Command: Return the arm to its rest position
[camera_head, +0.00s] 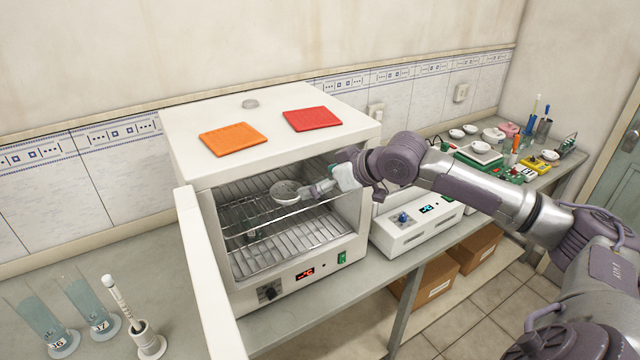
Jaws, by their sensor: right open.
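My right arm comes in from the right, and its gripper (314,190) reaches through the open front of a white oven (270,170). The gripper is open, with its fingertips just beside a small round dish (286,192). The dish sits on the upper wire rack (255,222) inside the oven. Whether the fingertips touch the dish is too small to tell. My left gripper is not in view.
The oven door (208,280) stands open at the left. Orange (233,139) and red (312,119) mats lie on the oven. A white instrument (415,224) stands right of it, below my arm. Measuring cylinders (90,305) stand at the lower left. Cardboard boxes (425,283) sit under the bench.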

